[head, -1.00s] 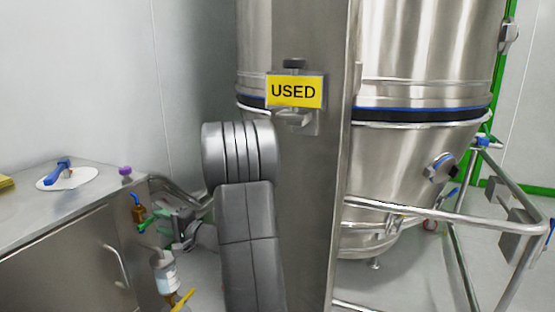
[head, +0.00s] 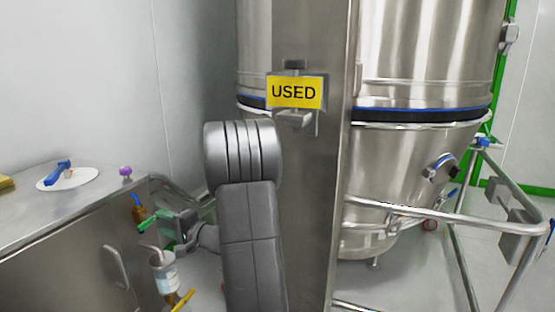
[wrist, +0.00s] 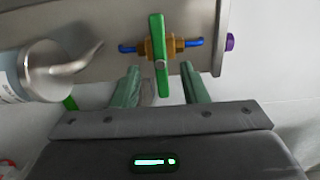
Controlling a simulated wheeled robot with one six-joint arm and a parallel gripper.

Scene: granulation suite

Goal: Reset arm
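My arm rises in the middle of the head view, in front of the steel column. My gripper (head: 150,222) is to its left, beside the steel cabinet's end. In the wrist view my gripper (wrist: 160,80) has its two green fingers apart, with nothing held between them. Beyond the fingertips is a brass fitting (wrist: 150,48) with blue ends and a green bar handle (wrist: 157,60). The green handle lies in line with the gap between the fingers; I cannot tell whether anything touches.
The steel cabinet (head: 60,255) is at left, with a purple knob (head: 126,171) on top. A yellow USED sign (head: 295,92) hangs on the column.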

